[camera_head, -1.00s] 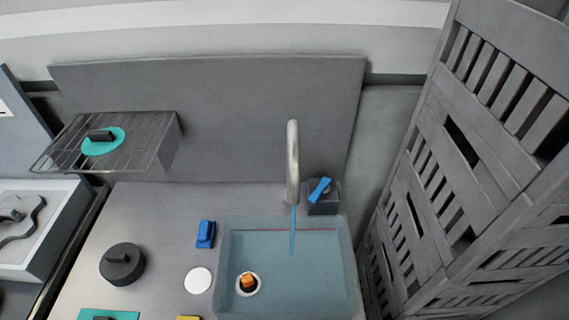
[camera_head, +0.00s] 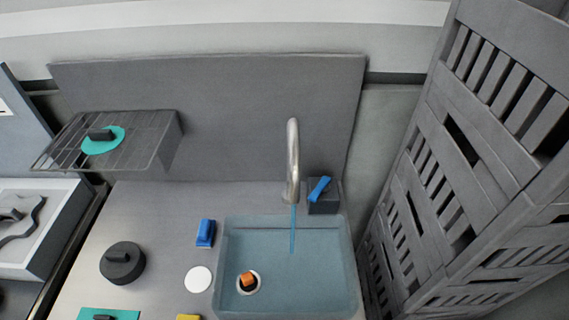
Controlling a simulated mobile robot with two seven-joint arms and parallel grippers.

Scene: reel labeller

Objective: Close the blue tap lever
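The blue tap lever (camera_head: 320,189) sits tilted on a dark grey block (camera_head: 325,205) just right of the tap. The silver curved tap (camera_head: 293,160) stands at the back edge of the sink, and a blue stream of water (camera_head: 293,232) falls from it. The sink (camera_head: 235,265) is bluish, with a small white round piece holding an orange object (camera_head: 248,281) in it. Neither of my grippers shows in the head view.
A wire rack (camera_head: 150,140) with a teal lidded item (camera_head: 103,141) is at the upper left. A dark round pot (camera_head: 122,263), a blue block (camera_head: 205,233) and a white disc (camera_head: 198,280) lie left of the sink. A tall grey slatted crate stack (camera_head: 450,170) stands close on the right.

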